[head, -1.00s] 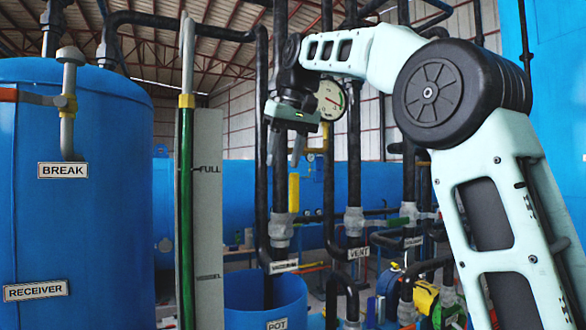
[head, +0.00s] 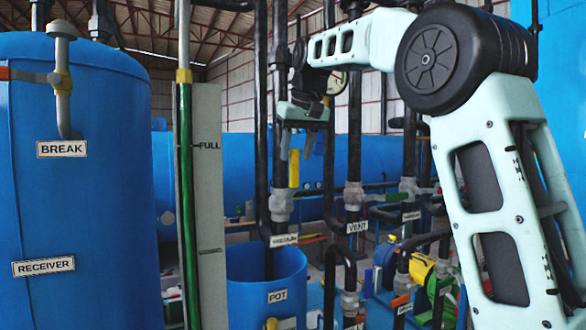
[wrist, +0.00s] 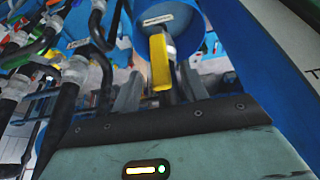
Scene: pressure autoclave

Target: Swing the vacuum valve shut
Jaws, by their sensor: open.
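A valve with a yellow lever (head: 293,178) sits on a dark upright pipe behind the blue pot. The label below it (head: 284,240) is too small to read surely, so I cannot confirm which valve is the vacuum valve. My gripper (head: 294,157) is open and points down, its fingertips level with the upper part of this lever. In the wrist view the yellow lever (wrist: 160,65) shows in line with the gap between my fingers (wrist: 160,88). Whether they touch it cannot be told.
The blue pot (head: 265,265) stands below. The blue receiver tank (head: 80,200) and a green sight tube (head: 188,220) are at left. Black upright pipes crowd around my gripper. A pipe labelled VENT (head: 358,227) is to the right, with a yellow pump (head: 422,270) lower right.

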